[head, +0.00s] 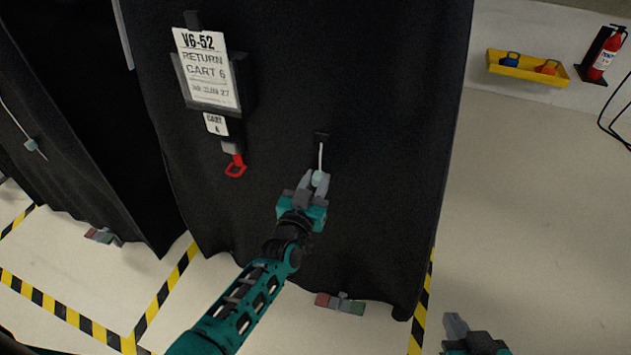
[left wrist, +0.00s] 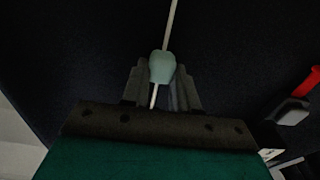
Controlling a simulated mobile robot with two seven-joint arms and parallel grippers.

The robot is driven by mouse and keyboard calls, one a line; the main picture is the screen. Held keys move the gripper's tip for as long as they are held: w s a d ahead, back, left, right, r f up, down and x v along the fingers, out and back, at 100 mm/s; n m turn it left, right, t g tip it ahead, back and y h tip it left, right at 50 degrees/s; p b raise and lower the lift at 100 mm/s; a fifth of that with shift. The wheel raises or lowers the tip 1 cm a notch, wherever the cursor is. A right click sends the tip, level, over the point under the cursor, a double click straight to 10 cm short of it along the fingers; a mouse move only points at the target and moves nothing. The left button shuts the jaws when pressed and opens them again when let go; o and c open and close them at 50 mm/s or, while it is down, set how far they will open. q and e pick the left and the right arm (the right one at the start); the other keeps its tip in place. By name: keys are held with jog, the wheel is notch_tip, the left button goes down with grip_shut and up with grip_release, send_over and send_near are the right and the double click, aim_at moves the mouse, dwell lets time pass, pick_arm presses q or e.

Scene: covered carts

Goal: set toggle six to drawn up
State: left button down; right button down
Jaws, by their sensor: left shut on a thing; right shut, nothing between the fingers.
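A pale blue-green toggle (head: 318,178) sits on a white cord (head: 320,155) that hangs from a dark slot in the black cover (head: 390,120) of the cart labelled "RETURN CART 6". My left gripper (head: 313,182) is shut on this toggle, in front of the cover. In the left wrist view the toggle (left wrist: 162,67) sits at the fingertips, with cord running up above it and a short cord end below. My right gripper (head: 456,325) is shut and empty at the bottom right, apart from the cart.
A label (head: 208,68) and a red pull (head: 235,166) hang on the cover. A red and green pedal (head: 340,303) lies at its foot. Another covered cart (head: 75,140) with its own toggle (head: 31,145) stands left. A yellow tray (head: 527,67) and extinguisher (head: 606,55) are at back right.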

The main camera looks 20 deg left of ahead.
pick_arm(q)
jog(key=shift+w+r, duration=0.1)
jog(key=shift+r, duration=0.55)
jog(key=c, duration=1.1)
grip_release()
jog(key=shift+o, duration=1.3)
jog(key=shift+f, duration=0.1)
jog(key=shift+f, duration=0.1)
